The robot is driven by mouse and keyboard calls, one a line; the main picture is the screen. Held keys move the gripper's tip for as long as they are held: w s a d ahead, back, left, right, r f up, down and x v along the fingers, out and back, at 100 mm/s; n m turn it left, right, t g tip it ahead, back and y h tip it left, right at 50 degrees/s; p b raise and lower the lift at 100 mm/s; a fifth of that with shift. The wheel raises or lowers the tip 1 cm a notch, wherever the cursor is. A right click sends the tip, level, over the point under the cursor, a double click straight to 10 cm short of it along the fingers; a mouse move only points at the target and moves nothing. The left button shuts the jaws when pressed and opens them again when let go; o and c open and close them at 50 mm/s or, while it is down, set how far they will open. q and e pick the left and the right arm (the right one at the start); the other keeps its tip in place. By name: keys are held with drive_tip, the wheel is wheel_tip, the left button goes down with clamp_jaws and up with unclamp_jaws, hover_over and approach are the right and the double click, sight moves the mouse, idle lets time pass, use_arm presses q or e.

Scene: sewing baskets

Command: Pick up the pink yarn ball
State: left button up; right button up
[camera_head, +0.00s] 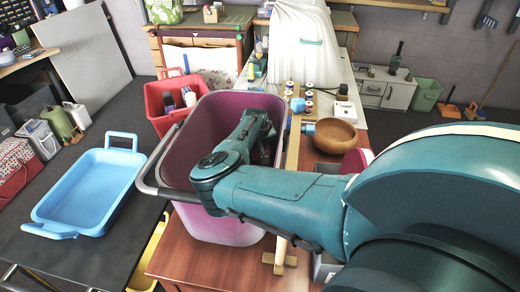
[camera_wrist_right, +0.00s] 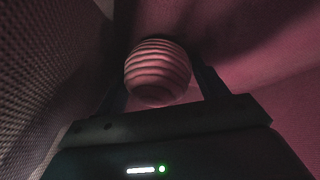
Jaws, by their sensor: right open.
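The pink yarn ball (camera_wrist_right: 157,72), round with ridged bands, shows in the right wrist view inside the large pink basket (camera_head: 185,228). My right arm reaches over the basket's rim in the head view, and the right gripper (camera_head: 265,152) is down inside it, partly hidden by the arm. In the right wrist view the right gripper is open, with its dark fingers on either side of the ball. I cannot tell whether they touch it. The ball is hidden in the head view. My left gripper is not in view.
A red basket (camera_head: 157,107) stands behind the pink one, and a blue tray (camera_head: 88,188) lies on a dark table to the left. A wooden bowl (camera_head: 335,136) and several thread spools stand to the right. The pink basket's walls are close around the gripper.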

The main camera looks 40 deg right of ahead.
drive_tip(key=shift+f, duration=0.15)
drive_tip(key=c, duration=0.7)
